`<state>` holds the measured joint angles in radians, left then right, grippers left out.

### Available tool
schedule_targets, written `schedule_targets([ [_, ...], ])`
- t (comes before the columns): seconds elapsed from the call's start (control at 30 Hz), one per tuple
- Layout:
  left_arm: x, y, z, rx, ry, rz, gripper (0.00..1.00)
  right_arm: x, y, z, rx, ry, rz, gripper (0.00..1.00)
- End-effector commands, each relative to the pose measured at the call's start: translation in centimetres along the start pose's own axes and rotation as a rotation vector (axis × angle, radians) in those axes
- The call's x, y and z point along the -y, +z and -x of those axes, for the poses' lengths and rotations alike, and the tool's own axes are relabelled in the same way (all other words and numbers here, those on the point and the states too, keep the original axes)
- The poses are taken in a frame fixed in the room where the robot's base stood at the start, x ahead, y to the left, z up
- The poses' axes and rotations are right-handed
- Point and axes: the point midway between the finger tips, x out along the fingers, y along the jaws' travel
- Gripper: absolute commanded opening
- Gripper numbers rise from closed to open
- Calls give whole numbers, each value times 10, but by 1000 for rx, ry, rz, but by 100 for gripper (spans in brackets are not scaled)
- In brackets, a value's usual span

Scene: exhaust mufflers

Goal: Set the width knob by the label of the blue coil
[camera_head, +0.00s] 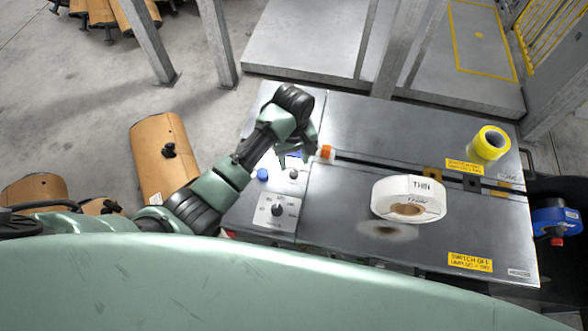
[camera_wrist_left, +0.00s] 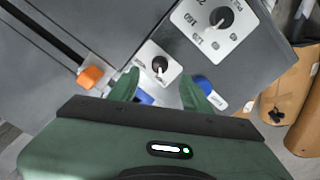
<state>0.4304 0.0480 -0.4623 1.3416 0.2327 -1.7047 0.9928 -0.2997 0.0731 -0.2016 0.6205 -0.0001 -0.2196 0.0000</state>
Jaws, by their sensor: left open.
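A small white dial plate with a black knob (camera_wrist_left: 160,64) lies just beyond my left gripper's fingertips in the left wrist view; its small lettering is too small to read. It also shows in the head view (camera_head: 293,174). A larger numbered dial with a black knob (camera_wrist_left: 221,18) is beside it, also seen in the head view (camera_head: 277,210). I cannot tell for sure which is the width knob. My left gripper (camera_wrist_left: 160,90) is open and empty, above the panel. A blue coil (camera_head: 555,220) is at the far right; no readable label shows. My right gripper is not in view.
An orange block (camera_wrist_left: 90,76) and blue parts (camera_wrist_left: 204,84) are near my left gripper. Brown mufflers (camera_head: 160,160) lie on the floor at left.

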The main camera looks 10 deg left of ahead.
Motion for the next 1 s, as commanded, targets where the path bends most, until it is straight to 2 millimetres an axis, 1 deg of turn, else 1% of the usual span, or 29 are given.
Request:
schedule_targets([
  [0.07, -1, -2, -3, 2, -8, 12, 48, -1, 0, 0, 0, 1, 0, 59],
  [0.17, -1, -2, -14, 3, -11, 16, 48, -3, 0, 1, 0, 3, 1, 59],
  [0.4, 0, -2, -54, 2, -10, 14, 48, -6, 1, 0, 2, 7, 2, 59],
  [0.5, 0, -2, -66, 1, -8, 13, 48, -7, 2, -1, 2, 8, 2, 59],
  [0.67, 0, -3, -75, 0, -7, 12, 48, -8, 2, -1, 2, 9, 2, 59],
  [0.9, -1, -2, -76, 0, -6, 12, 48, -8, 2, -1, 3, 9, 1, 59],
  [0.93, -1, -2, -76, 0, -6, 12, 43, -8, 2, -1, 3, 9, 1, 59],
  [0.97, -1, -2, -76, 0, -6, 12, 34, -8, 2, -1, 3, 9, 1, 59],
  [1.0, -1, -2, -76, 0, -6, 12, 23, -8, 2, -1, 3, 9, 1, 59],
])
